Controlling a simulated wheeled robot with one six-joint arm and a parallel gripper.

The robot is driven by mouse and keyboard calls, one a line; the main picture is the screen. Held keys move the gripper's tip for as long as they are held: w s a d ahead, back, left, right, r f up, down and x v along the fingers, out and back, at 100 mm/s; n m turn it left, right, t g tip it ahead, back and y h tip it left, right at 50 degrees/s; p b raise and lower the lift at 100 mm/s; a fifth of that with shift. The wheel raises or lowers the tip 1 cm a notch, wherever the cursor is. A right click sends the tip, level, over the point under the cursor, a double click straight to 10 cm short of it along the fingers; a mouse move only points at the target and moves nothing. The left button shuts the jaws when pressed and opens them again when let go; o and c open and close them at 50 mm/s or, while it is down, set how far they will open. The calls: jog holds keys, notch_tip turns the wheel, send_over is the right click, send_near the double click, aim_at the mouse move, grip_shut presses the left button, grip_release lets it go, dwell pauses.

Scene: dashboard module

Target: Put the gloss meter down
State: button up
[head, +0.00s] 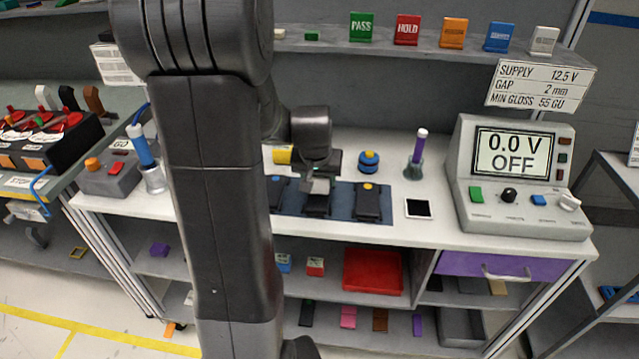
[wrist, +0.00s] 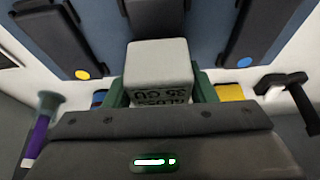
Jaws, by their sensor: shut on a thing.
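My gripper (wrist: 160,82) is shut on the gloss meter (wrist: 158,68), a pale grey block between the green fingers. Its face reads GLOSS 35 GU, partly hidden by the gripper body. In the head view the gloss meter (head: 319,186) is a small grey block under my gripper (head: 317,174), over or at the middle dark panel (head: 316,205) on the blue mat (head: 342,213). I cannot tell whether it touches the panel. A dark panel with a yellow dot (head: 368,203) lies to the right, and one with a blue dot (head: 277,190) to the left.
A black-and-white square (head: 419,208) and a display console (head: 520,178) reading 0.0 V OFF are at right.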

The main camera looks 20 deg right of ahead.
jog(key=shift+f, duration=0.95)
jog(key=shift+f, duration=0.2)
jog(key=o, duration=1.1)
jog(key=shift+o, duration=0.2)
jog(key=shift+r, duration=0.4)
jog(key=v, duration=1.1)
jog(key=shift+r, duration=0.3)
jog(key=shift+s+a, duration=0.1)
